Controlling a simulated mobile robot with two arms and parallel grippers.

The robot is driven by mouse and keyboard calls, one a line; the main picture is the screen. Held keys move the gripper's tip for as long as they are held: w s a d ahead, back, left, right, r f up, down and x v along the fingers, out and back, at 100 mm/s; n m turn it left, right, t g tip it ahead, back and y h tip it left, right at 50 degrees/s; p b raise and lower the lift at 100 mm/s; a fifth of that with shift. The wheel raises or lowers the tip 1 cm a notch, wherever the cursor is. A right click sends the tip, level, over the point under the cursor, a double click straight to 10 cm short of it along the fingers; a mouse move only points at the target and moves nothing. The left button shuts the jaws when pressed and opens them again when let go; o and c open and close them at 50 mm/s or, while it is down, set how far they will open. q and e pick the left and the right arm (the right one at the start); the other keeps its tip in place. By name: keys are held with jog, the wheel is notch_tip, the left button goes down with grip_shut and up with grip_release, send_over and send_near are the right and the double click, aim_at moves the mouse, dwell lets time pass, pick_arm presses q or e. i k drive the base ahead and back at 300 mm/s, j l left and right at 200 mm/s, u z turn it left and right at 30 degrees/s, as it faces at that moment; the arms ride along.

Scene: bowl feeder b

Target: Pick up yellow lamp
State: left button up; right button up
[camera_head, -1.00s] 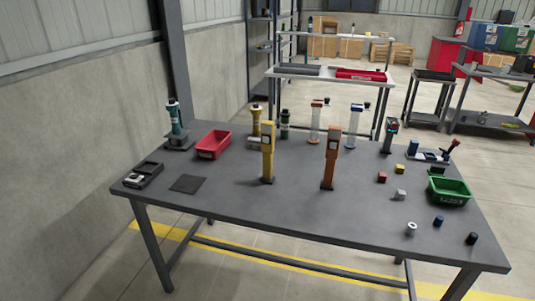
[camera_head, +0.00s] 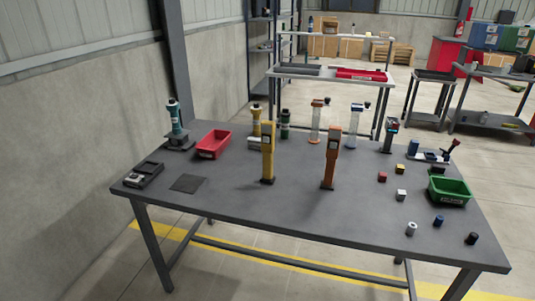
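A yellow upright lamp-like device (camera_head: 267,152) stands on the dark grey table (camera_head: 300,205), left of the table's middle. An orange device of similar shape (camera_head: 331,158) stands to its right. Behind the yellow one is another yellow item with a dark top (camera_head: 255,120), partly hidden. I cannot tell for sure which yellow item is the lamp. Neither of my grippers shows in the head view.
A red bin (camera_head: 214,145) and a teal device on a stand (camera_head: 174,124) are at the back left. A green bin (camera_head: 449,192) and several small blocks are at the right. The table's front middle is clear. Shelves (camera_head: 330,73) stand behind.

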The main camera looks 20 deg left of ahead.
aim_at(268, 127)
jog(key=i+j, duration=0.5)
jog(key=i, duration=0.15)
jog(key=i+j, duration=0.5)
jog(key=k, duration=0.35)
jog(key=i, duration=0.5)
